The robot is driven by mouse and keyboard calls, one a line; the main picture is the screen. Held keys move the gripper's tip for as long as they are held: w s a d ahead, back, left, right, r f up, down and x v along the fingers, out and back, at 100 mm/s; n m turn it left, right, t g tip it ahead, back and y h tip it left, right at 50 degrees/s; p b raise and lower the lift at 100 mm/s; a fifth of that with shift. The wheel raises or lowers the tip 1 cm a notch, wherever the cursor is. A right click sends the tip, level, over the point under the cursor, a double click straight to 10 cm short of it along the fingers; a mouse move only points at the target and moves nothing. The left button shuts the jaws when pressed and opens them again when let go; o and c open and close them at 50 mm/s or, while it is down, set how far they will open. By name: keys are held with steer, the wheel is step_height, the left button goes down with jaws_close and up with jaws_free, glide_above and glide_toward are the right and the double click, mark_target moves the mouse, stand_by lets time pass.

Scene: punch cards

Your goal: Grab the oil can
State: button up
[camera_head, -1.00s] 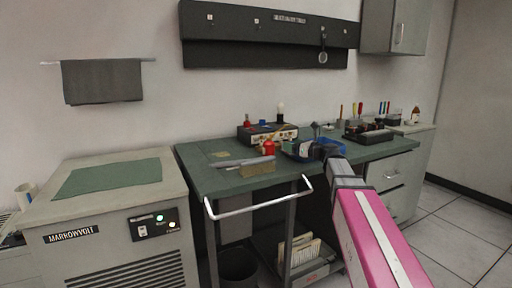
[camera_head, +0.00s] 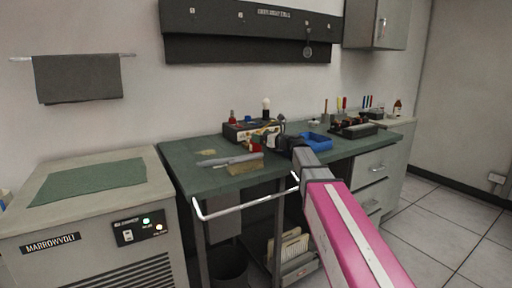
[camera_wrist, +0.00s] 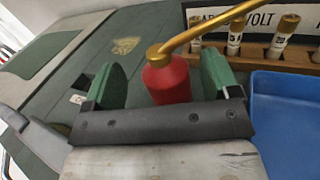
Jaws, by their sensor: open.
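The oil can is a red can with a brass cap and long brass spout. In the wrist view the oil can (camera_wrist: 170,84) stands between the two green finger pads of my gripper (camera_wrist: 163,78), with its spout rising to the upper right. My gripper is open, with a pad on either side of the can; I cannot tell whether either touches it. The can's lower part is hidden behind the dark gripper bar. In the head view the can (camera_head: 254,148) is a small red patch on the green workbench (camera_head: 190,172), partly covered by my gripper (camera_head: 270,143).
A blue tray (camera_wrist: 285,112) sits close to the right of my gripper. A wooden rack (camera_wrist: 262,58) with labelled tubes stands behind. A brush (camera_head: 245,168) lies near the front edge.

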steer(key=x, duration=0.3)
steer(key=shift+w+a, duration=0.15)
steer(key=shift+w, duration=0.1)
steer(key=c, duration=1.1)
